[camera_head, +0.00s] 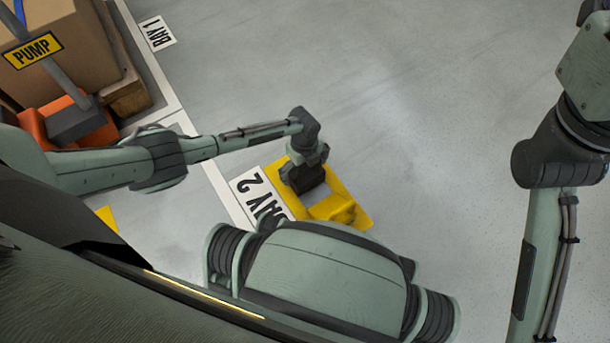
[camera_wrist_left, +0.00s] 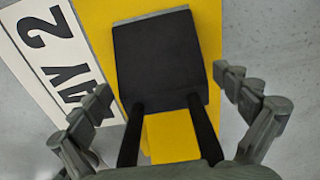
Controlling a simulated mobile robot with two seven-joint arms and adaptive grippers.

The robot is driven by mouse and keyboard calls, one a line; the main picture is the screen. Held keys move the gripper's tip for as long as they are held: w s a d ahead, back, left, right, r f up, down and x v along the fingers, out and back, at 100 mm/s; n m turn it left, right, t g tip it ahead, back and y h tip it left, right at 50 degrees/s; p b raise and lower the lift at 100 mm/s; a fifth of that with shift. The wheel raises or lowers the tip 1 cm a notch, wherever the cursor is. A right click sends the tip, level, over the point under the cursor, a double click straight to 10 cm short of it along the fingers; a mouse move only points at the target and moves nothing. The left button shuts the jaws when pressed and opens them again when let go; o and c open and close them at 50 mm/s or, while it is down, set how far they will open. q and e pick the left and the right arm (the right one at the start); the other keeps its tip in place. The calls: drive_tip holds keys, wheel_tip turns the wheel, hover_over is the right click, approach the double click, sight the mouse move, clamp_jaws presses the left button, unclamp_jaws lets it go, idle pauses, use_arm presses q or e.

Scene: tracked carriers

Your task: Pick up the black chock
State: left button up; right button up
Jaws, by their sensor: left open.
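The black chock (camera_wrist_left: 160,62) is a dark block with two dark bars running from it toward the bottom of the left wrist view. It lies over a yellow plate (camera_wrist_left: 95,14). In the head view the chock (camera_head: 308,180) shows as a dark shape on the yellow plate (camera_head: 357,192), partly hidden by my left gripper (camera_head: 308,156). In the left wrist view my left gripper (camera_wrist_left: 163,82) is open, with one finger on each side of the chock. Gaps show between the fingers and the block. My right gripper is out of view; only its arm shows at the right.
A BAY 2 floor label (camera_head: 257,196) lies left of the yellow plate. At the upper left are a cardboard box (camera_head: 75,55) with a PUMP sign (camera_head: 32,50), an orange object (camera_head: 32,124) and a BAY 1 label (camera_head: 155,33). The grey floor (camera_head: 430,110) right of the plate is clear.

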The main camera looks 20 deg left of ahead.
use_arm(q)
drive_tip(key=shift+c, duration=0.6)
drive_tip(key=c, duration=1.2)
drive_tip(key=shift+r, duration=0.1)
drive_tip(key=shift+c, duration=0.6)
drive_tip(key=shift+r, duration=0.1)
